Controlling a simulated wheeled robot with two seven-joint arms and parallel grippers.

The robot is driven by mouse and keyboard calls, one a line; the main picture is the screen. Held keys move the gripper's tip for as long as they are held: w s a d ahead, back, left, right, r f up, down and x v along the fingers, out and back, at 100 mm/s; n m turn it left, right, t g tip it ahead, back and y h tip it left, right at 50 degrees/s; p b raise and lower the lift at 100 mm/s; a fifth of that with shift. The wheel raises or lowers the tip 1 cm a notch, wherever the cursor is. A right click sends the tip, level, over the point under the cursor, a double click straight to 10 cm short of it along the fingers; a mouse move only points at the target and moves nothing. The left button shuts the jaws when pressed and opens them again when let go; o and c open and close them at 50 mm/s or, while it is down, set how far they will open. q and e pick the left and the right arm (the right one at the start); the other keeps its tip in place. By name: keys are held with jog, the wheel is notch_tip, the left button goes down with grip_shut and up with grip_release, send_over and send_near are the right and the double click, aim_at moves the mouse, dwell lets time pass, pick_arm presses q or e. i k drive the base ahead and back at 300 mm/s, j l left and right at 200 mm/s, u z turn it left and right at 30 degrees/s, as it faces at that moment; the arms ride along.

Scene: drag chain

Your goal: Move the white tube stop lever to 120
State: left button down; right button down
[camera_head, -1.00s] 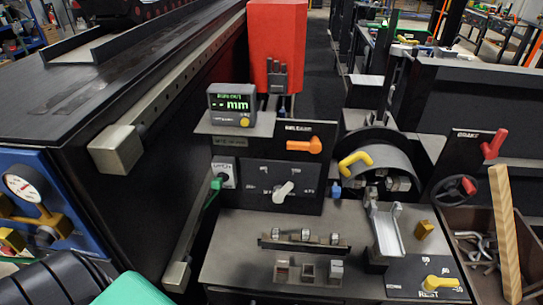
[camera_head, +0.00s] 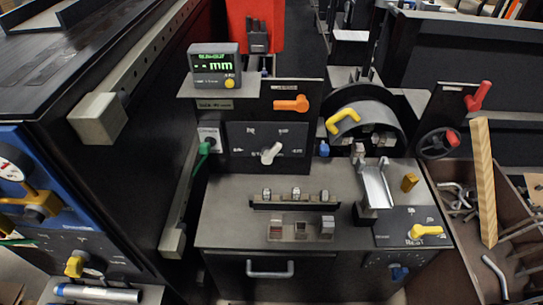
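The white lever (camera_head: 271,153) sits on a dark upright panel (camera_head: 240,138) in the middle of the head view. It is a short rotary handle, tilted with one end toward the upper right. Small white marks surround it at the left, top and right, too small to read surely. Neither gripper shows in the head view, and nothing touches the lever.
An orange lever (camera_head: 291,104) sits above the white one, and a display (camera_head: 215,67) reading "mm" stands upper left. A green lever (camera_head: 203,152) is at the left. Yellow levers (camera_head: 343,120) and (camera_head: 425,231) are to the right. A wooden bar (camera_head: 483,180) leans in a bin.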

aim_at(267, 156)
jog(key=j+u, duration=0.4)
jog(key=j, duration=1.05)
